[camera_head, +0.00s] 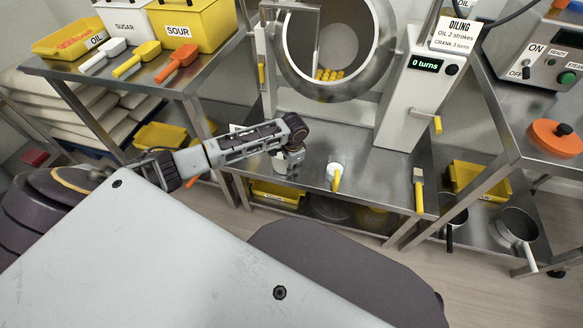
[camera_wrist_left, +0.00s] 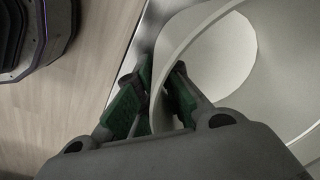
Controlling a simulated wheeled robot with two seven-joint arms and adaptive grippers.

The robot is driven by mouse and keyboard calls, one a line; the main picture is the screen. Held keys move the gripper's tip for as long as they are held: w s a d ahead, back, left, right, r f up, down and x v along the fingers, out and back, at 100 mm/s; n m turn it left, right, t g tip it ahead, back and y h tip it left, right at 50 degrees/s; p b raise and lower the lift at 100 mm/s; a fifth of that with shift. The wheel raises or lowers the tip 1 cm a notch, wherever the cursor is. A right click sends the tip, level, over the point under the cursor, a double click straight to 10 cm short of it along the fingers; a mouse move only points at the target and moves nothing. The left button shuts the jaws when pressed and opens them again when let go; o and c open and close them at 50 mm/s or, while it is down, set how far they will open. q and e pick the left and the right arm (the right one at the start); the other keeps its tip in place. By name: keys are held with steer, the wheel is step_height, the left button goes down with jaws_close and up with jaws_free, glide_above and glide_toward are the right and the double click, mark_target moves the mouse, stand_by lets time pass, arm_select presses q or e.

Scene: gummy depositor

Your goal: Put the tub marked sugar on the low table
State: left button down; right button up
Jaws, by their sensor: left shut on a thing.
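The white tub marked SUGAR (camera_head: 125,22) stands on the upper steel shelf at the left, between a yellow tray marked OIL and a yellow tub marked SOUR. My left gripper (camera_head: 293,160) is over the low steel table (camera_head: 385,175) in front of the drum, well away from that tub. In the left wrist view, my left gripper (camera_wrist_left: 160,88) is shut on the thin rim of a pale round open container (camera_wrist_left: 215,60). A small part of it (camera_head: 281,164) shows below the gripper in the head view; most is hidden, and no label shows. My right gripper is not in view.
Scoops (camera_head: 140,58) lie before the tubs. The middle right of the table is clear.

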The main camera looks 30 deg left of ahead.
arm_select(q)
steer(key=c, duration=1.6)
jaws_free()
steer(key=shift+f, duration=0.1)
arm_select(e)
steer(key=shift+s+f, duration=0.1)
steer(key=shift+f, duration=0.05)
arm_select(q)
steer(key=shift+r, duration=0.75)
steer(key=shift+r+p, duration=0.35)
steer(key=shift+r, duration=0.05)
step_height(320, 180, up, 3)
steer(key=shift+d+f+p, duration=0.1)
steer(key=shift+f+p, duration=0.1)
steer(key=shift+p, duration=0.15)
step_height(320, 180, up, 7)
steer(key=p, duration=0.1)
steer(key=shift+s+d+r+p, duration=0.2)
steer(key=shift+d+p, duration=0.05)
steer(key=shift+p, duration=0.15)
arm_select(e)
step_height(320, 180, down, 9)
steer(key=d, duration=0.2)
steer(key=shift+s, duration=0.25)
